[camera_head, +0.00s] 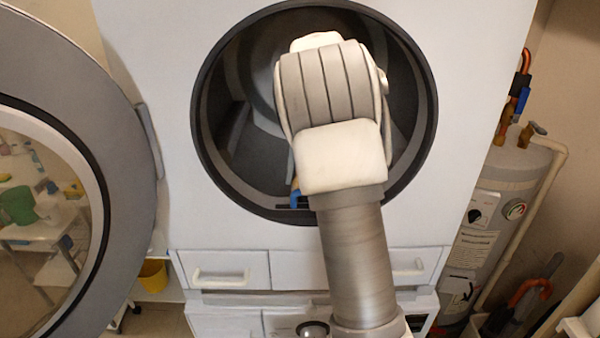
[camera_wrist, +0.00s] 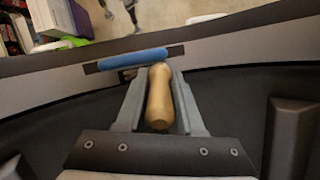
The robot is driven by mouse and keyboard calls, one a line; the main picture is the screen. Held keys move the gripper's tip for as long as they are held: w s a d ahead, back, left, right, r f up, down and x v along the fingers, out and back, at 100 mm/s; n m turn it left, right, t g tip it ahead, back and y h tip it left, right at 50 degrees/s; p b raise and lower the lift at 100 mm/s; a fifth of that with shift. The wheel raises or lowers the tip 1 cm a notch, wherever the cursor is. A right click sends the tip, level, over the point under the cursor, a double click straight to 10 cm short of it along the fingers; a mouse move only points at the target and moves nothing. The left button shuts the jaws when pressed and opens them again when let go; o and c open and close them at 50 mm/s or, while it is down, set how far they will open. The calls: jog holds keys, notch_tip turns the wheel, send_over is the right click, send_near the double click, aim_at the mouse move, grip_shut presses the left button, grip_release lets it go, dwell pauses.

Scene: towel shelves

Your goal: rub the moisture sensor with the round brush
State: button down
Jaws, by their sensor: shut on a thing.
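My gripper (camera_wrist: 158,78) is inside the dryer's opening, shut on the wooden handle of the round brush (camera_wrist: 158,100) in the wrist view. A blue rounded bar (camera_wrist: 133,59) lies across the handle's far end and seems to be the brush's head. It lies over a dark narrow strip (camera_wrist: 88,69) on the lower rim of the opening, which looks like the moisture sensor; I cannot tell whether they touch. In the head view the blue part (camera_head: 295,198) shows small beside the dark strip (camera_head: 282,206). My arm hides the gripper there.
The dryer's round opening (camera_head: 428,120) surrounds my wrist closely. Its open door (camera_head: 130,170) stands at the left. Drawers (camera_head: 225,270) are below. A water heater (camera_head: 500,200) with pipes stands at the right. A yellow bucket (camera_head: 152,275) is at lower left.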

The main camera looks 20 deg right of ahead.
jog(key=shift+f+b, duration=0.4)
jog(key=shift+f, duration=0.4)
jog(key=shift+s+d+p, duration=0.15)
jog(key=shift+s+d, duration=0.3)
jog(key=shift+d, duration=0.55)
jog(key=shift+s+d+p, duration=0.1)
jog(key=shift+s+d, duration=0.3)
jog(key=shift+d, duration=0.6)
jog(key=shift+s+d+p, duration=0.15)
jog(key=shift+s+d, duration=0.3)
jog(key=shift+d, duration=0.55)
jog(key=shift+w+a, duration=0.45)
jog(key=shift+a, duration=0.55)
jog(key=shift+w+a, duration=0.4)
jog(key=shift+a, duration=0.65)
jog(key=shift+w+a, duration=0.45)
jog(key=shift+a, duration=0.55)
jog(key=shift+r, duration=3.05)
